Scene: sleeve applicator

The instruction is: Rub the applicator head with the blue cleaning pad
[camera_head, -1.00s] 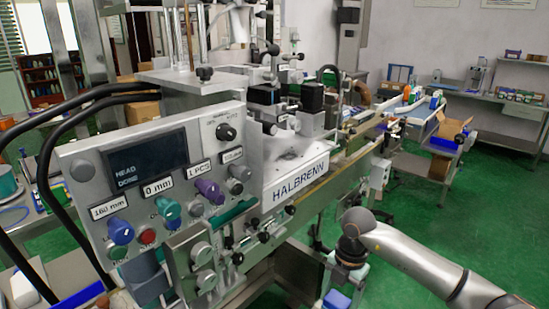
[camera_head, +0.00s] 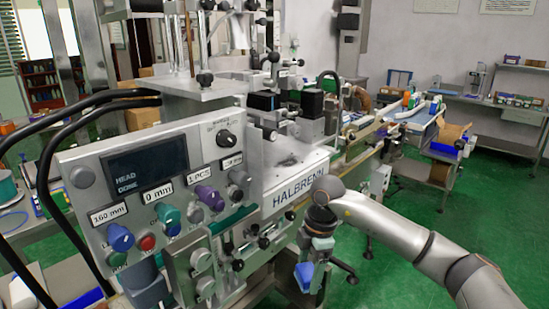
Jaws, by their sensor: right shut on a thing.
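My right gripper (camera_head: 308,258) hangs fingers down in front of the HALBRENN machine, right of its control panel. It is shut on the blue cleaning pad (camera_head: 305,276), which shows as a small blue block below the fingers. The pad is apart from the upper machine parts; whether it touches the lower frame behind it, I cannot tell. The applicator head cannot be told for sure; black and metal blocks (camera_head: 312,103) stand on the machine above the HALBRENN plate (camera_head: 296,192). My left gripper is not in view.
The control panel (camera_head: 150,200) with knobs and a display fills the left front. Black cables (camera_head: 50,150) loop beside it. A conveyor rail (camera_head: 360,152) runs back to the right. Side benches (camera_head: 510,100) stand at the back. Green floor lies open at right.

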